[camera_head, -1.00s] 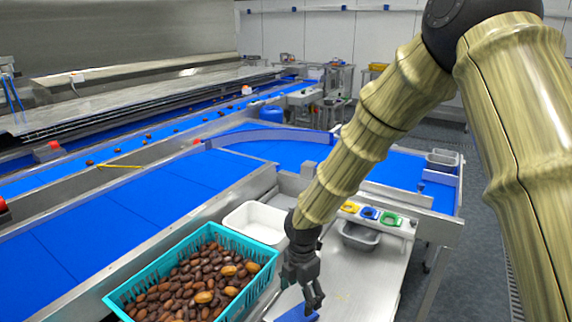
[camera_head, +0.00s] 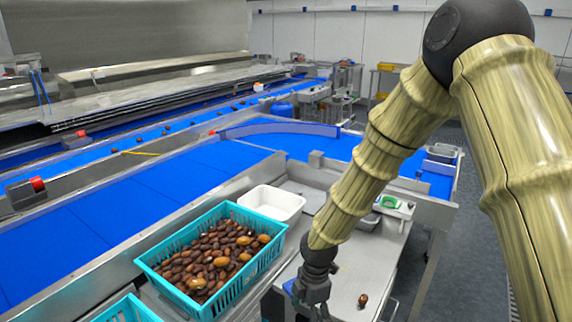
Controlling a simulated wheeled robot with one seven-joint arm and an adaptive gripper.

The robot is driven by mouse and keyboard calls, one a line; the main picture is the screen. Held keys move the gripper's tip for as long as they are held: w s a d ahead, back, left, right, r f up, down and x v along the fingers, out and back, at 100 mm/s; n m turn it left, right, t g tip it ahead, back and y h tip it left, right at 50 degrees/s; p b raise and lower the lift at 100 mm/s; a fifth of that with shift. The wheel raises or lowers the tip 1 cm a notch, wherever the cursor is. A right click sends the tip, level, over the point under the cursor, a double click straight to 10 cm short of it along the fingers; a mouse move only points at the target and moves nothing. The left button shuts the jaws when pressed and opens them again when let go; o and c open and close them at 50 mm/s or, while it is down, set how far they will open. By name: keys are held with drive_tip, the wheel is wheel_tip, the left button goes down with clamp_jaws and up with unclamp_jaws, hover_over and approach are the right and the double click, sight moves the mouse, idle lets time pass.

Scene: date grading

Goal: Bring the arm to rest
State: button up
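My arm comes in from the upper right and bends down at a black elbow joint. My dark gripper (camera_head: 312,297) hangs low over the steel worktop, at the bottom edge of the view. Its fingertips are at or past the frame edge, so I cannot tell whether it is open or holds anything. A small brown date (camera_head: 362,300) lies on the steel worktop (camera_head: 375,262), to the right of the gripper and apart from it. A teal crate (camera_head: 151,266) full of brown dates stands to the left of the gripper.
A white tub (camera_head: 272,200) stands behind the crate. Part of another teal crate (camera_head: 125,308) shows at the bottom left. A blue conveyor (camera_head: 120,205) runs along the left. Small grey bins and a green dish (camera_head: 391,202) sit behind my forearm. A blue piece (camera_head: 289,287) shows beside the gripper.

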drive_tip(key=s+d+f+m+y, duration=0.1)
drive_tip(key=s+d+f+m, duration=0.2)
drive_tip(key=s+f+m, duration=0.4)
drive_tip(key=s+d+f+m+y, duration=0.1)
drive_tip(key=s+d+f+m, duration=0.2)
drive_tip(key=s+f+m, duration=0.5)
drive_tip(key=s+d+f+m+h, duration=0.1)
drive_tip(key=s+d+f+m, duration=0.3)
drive_tip(key=s, duration=0.4)
drive_tip(key=s+d+f+m+h, duration=0.1)
drive_tip(key=s+d+f+m, duration=0.3)
drive_tip(key=s, duration=0.5)
drive_tip(key=d, duration=0.2)
drive_tip(key=shift+d+h, duration=0.3)
drive_tip(key=shift+d, duration=0.1)
